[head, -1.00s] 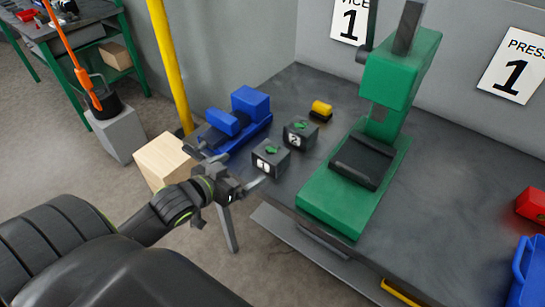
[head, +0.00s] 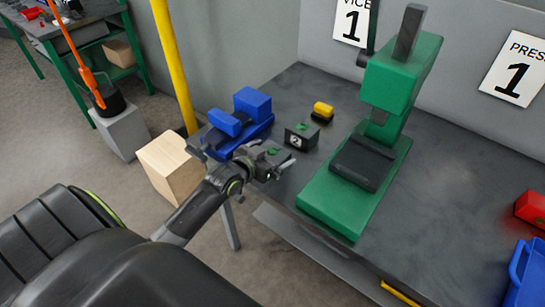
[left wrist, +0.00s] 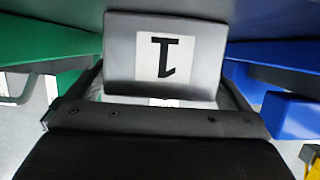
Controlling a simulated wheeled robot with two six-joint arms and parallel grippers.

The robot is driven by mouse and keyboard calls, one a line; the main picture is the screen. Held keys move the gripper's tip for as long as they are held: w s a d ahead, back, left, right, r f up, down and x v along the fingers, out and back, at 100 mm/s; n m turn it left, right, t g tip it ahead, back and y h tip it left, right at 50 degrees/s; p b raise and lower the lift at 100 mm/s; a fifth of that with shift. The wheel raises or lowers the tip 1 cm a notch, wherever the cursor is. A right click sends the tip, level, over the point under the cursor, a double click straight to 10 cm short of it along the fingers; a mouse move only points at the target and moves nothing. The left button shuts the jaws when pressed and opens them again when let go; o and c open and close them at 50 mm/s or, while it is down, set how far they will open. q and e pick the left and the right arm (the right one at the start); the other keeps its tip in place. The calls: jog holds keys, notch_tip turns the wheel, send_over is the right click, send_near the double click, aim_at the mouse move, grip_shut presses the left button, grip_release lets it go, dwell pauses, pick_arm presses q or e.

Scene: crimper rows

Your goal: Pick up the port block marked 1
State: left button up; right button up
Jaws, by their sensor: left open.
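The port block marked 1 (left wrist: 190,85) is a dark grey cube with a white label, whose 1 appears upside down in the left wrist view. It fills the upper middle of that view, between the two fingers. In the head view it is mostly hidden by my left gripper (head: 270,162), with a bit of its green top (head: 272,152) showing. The left gripper is open, its fingers on either side of the block; I cannot tell if they touch it. My right gripper is not in view.
A block marked 2 (head: 301,137) stands just behind. A blue vice (head: 240,128) is at the left, a yellow-and-black item (head: 322,112) farther back, and a green press (head: 330,210) to the right.

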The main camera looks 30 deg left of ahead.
pick_arm(q)
jog(key=shift+w+f, duration=0.1)
jog(key=shift+w, duration=0.15)
jog(key=c, duration=1.5)
jog(key=shift+c, duration=0.7)
jog(key=shift+r, duration=0.25)
